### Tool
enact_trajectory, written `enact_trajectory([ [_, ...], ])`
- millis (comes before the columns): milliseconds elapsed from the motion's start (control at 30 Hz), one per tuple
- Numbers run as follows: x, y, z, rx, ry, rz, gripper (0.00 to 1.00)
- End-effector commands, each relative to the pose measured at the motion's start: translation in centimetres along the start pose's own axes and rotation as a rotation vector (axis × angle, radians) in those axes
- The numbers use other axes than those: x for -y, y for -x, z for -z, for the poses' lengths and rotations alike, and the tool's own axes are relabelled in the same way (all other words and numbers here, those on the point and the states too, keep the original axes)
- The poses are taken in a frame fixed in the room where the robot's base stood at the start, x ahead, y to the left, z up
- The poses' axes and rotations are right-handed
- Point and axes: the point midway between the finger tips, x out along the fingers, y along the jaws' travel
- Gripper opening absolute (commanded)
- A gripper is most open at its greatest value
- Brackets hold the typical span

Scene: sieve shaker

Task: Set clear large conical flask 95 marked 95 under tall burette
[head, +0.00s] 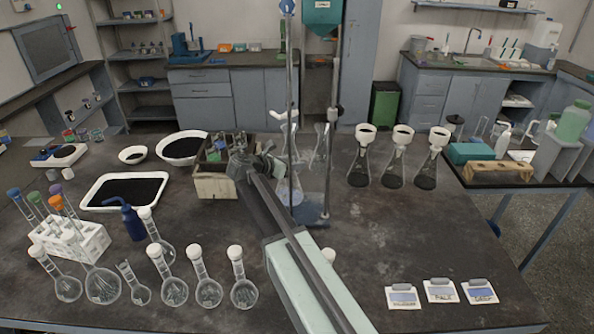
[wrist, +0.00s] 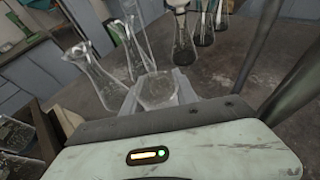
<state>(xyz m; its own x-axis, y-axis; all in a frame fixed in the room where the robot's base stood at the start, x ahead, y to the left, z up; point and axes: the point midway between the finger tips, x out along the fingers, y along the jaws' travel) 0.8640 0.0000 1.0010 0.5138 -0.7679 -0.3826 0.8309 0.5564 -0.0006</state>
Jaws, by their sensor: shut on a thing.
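A clear conical flask (head: 290,190) stands or hangs low beside the tall burette stand in the head view. In the wrist view a clear glass vessel (wrist: 158,92) sits between my fingers, seen from above. My gripper (head: 275,168) is shut on it; my fingers (wrist: 157,96) lie on both sides. The tall burette (head: 290,80) is a thin upright tube on a stand whose blue base (head: 312,214) is just right of the flask. No number can be read, and whether the flask touches the table cannot be told.
Two clear flasks (wrist: 95,70) stand close beyond my gripper. Several funnel-topped dark flasks (head: 394,165) stand to the right. A wooden box (head: 215,187) is just left of my gripper. Round flasks (head: 207,290) line the front left. The table's right middle is clear.

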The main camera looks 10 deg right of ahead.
Motion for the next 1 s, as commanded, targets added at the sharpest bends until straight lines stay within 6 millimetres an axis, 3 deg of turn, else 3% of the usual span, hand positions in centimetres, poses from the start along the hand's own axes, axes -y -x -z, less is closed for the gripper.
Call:
enact_trajectory([
  [133, 0.0, -1.4, -0.3, 0.001, -0.001, 0.001, 0.00],
  [400, 0.0, -2.5, 3.0, 0.001, 0.000, 0.000, 0.00],
  [800, 0.0, -2.6, 3.2, 0.001, 0.000, 0.000, 0.00],
  [833, 0.0, -2.6, 3.2, 0.000, 0.000, 0.000, 0.37],
  [900, 0.0, -2.5, 3.1, 0.000, 0.000, 0.000, 0.56],
  [1000, 0.0, -2.5, 3.0, 0.000, -0.001, 0.000, 0.56],
])
